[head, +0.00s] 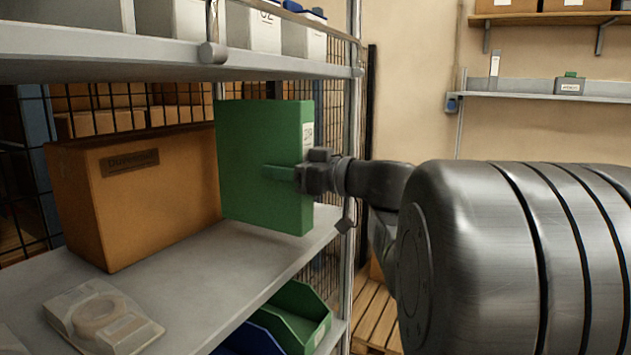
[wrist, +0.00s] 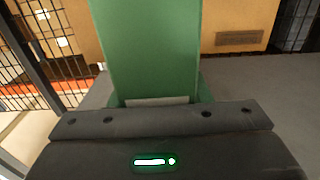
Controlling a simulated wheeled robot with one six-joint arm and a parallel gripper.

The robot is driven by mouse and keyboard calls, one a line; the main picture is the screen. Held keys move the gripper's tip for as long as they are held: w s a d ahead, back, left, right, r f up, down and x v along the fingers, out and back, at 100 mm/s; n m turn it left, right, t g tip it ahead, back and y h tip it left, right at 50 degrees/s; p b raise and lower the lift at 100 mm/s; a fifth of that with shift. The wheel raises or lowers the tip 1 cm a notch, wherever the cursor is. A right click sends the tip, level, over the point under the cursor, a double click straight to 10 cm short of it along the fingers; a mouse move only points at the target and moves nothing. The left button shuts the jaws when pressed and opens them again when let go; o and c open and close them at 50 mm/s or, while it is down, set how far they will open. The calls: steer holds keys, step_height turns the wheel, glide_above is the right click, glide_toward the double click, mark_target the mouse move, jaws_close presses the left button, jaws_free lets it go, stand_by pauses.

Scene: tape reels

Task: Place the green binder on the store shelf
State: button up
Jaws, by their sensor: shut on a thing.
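The green binder (head: 262,165) is upright at the right end of the middle shelf board of the store shelf (head: 215,265) in the head view. A white label shows on its spine. My gripper (head: 290,174) is shut on the binder from the right, with a finger lying across its side. In the wrist view the binder (wrist: 148,50) rises just beyond the dark gripper body (wrist: 160,140). The binder stands beside a brown box. I cannot tell whether its bottom edge touches the board.
The brown cardboard box (head: 135,195) stands left of the binder. A flat beige packaged item (head: 102,318) lies at the board's front left. An upper board (head: 150,58) with bins runs above. A shelf post (head: 351,130) stands right of the binder. A green bin (head: 297,315) sits below.

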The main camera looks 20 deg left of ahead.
mark_target(276, 185)
steer(key=shift+a+f, duration=0.55)
steer(key=shift+f, duration=0.3)
steer(key=shift+a+f, duration=0.5)
steer(key=shift+f, duration=0.35)
steer(key=shift+w+f, duration=0.1)
steer(key=shift+f, duration=0.05)
steer(key=o, duration=1.3)
steer(key=shift+r, duration=0.2)
steer(key=d, duration=0.4)
steer(key=d+b, duration=0.1)
steer(key=d, duration=0.3)
steer(key=s+d, duration=0.1)
steer(key=d, duration=0.3)
